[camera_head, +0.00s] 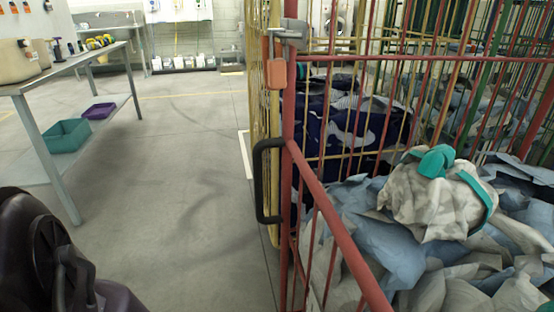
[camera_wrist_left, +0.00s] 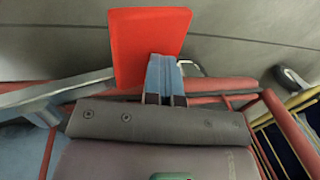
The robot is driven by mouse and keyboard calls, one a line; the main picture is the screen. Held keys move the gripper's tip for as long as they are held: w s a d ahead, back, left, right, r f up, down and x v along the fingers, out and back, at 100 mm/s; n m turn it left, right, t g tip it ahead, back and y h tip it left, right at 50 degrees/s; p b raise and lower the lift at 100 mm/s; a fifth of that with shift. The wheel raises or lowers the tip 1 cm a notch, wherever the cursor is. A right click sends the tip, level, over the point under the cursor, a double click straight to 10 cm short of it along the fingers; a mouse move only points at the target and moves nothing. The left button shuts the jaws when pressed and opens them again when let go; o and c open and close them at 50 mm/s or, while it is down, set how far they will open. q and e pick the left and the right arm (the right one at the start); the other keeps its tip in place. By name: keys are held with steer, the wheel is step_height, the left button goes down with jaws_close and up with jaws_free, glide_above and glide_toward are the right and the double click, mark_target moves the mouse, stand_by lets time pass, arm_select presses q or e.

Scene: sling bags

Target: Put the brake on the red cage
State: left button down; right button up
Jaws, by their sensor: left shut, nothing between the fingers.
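The red cage (camera_head: 340,235) stands at the centre right of the head view, filled with laundry bags. In the left wrist view, a flat bright red pedal (camera_wrist_left: 148,40) sits low over the floor, beside the red lower frame of the cage (camera_wrist_left: 215,84). My left gripper (camera_wrist_left: 163,60) is shut and empty, its grey-blue fingers together. Its tips overlap the pedal's lower right edge in that view; I cannot tell whether they touch it. The head view does not show the pedal or the left gripper. My right gripper is in neither view.
A yellow cage (camera_head: 259,110) stands right behind the red cage. A black handle (camera_head: 261,180) sticks out at the red corner post. A caster wheel (camera_wrist_left: 290,80) shows at right. A metal table (camera_head: 75,78) stands at left, with clear floor (camera_head: 185,170) between.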

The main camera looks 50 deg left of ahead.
arm_select(q)
steer(key=shift+s+a, duration=0.1)
steer(key=shift+a, duration=0.05)
steer(key=r+p, duration=0.1)
steer(key=w+r+p, duration=0.1)
steer(key=r, duration=0.1)
steer(key=a+r+p, duration=0.1)
steer(key=shift+w+r+p, duration=0.25)
steer(key=shift+r+p, duration=0.1)
steer(key=shift+p, duration=0.05)
step_height(320, 180, up, 9)
steer(key=a+p, duration=0.2)
steer(key=p, duration=0.2)
steer(key=shift+w+a+f, duration=0.15)
steer(key=shift+w+a, duration=0.15)
steer(key=shift+w, duration=0.1)
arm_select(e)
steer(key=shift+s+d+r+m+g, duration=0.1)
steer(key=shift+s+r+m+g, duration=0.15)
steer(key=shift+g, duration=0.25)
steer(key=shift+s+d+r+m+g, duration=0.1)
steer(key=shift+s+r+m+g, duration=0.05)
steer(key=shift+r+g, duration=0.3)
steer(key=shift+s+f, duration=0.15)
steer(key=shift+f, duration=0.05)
arm_select(q)
steer(key=shift+s+f, duration=0.1)
steer(key=shift+s, duration=0.05)
